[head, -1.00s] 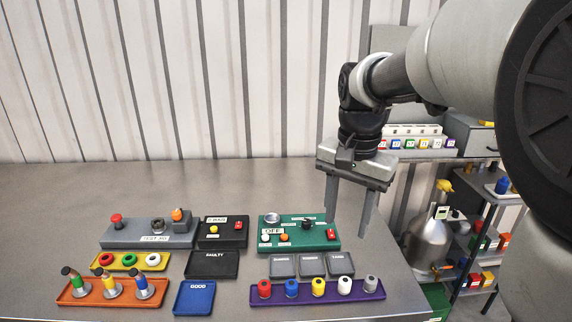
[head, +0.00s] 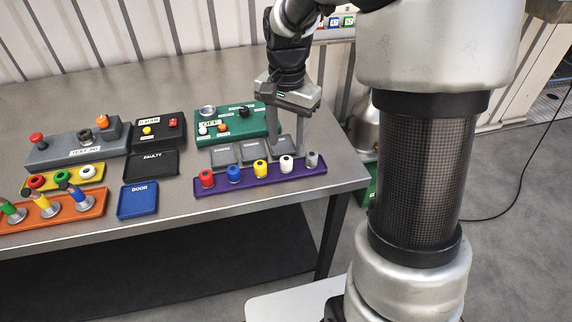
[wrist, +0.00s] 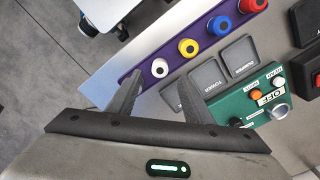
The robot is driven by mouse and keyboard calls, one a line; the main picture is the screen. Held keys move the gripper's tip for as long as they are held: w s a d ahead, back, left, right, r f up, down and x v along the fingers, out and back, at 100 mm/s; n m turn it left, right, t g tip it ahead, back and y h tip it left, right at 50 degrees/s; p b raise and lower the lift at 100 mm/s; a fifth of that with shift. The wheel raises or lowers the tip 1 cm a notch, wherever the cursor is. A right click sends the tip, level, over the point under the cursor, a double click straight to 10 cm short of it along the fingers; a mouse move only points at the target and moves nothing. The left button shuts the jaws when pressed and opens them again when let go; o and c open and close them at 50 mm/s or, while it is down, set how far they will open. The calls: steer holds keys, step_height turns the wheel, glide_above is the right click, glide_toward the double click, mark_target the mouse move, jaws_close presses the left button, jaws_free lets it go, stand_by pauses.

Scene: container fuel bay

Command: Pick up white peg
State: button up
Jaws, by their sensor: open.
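The white peg (head: 286,164) stands in the purple tray (head: 225,185), between a yellow peg (head: 260,167) and a grey peg (head: 313,160). My gripper (head: 288,148) is open and empty, pointing down just behind and above the right end of the tray. In the wrist view the white peg (wrist: 160,68) shows in the gap between my fingertips (wrist: 160,82), a little beyond them. It is apart from both fingers. The grey peg does not show in the wrist view; the left finger may hide it.
Red and blue pegs (head: 234,173) stand further left in the tray. Grey square pads (head: 255,152) and a green panel (head: 225,127) lie behind it. A blue GOOD tray (head: 138,200) and black FAULTY tray (head: 150,165) are to the left. The table's right edge is close.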

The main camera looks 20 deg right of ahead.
mark_target(287, 158)
step_height(287, 158, down, 5)
steer(key=shift+s+f+b, duration=0.1)
steer(key=shift+b, duration=0.3)
steer(key=c, duration=1.1)
